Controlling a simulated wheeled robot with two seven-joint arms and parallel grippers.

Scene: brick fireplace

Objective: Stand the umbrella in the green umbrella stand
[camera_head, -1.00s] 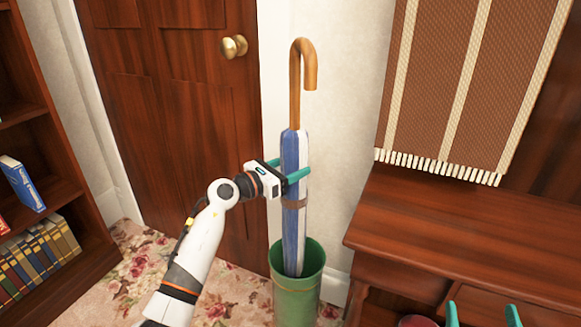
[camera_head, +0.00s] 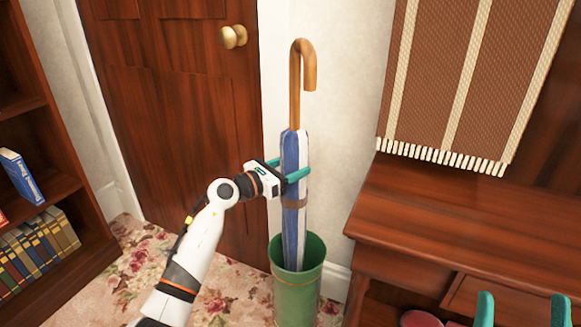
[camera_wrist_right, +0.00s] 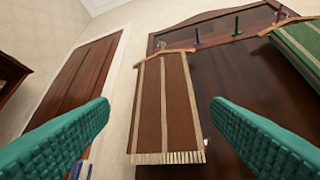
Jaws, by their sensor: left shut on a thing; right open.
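The umbrella (camera_head: 289,220) is blue and white with a curved wooden handle and a brown strap, and it is upright. Its lower end is inside the mouth of the green umbrella stand (camera_head: 297,297); the tip is hidden by the stand's wall. My left gripper (camera_head: 288,172) is shut on the umbrella's upper canopy, above the strap. My right gripper (camera_head: 522,310) is open and empty at the lower right edge of the head view. Its two teal fingers also show apart in the right wrist view (camera_wrist_right: 160,130).
A wooden bench (camera_head: 480,225) stands right of the stand, with a fringed brown scarf (camera_head: 455,80) hanging above it. A bookshelf (camera_head: 40,150) is at the left and a wooden door (camera_head: 175,110) behind. A flowered carpet (camera_head: 235,295) covers the floor.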

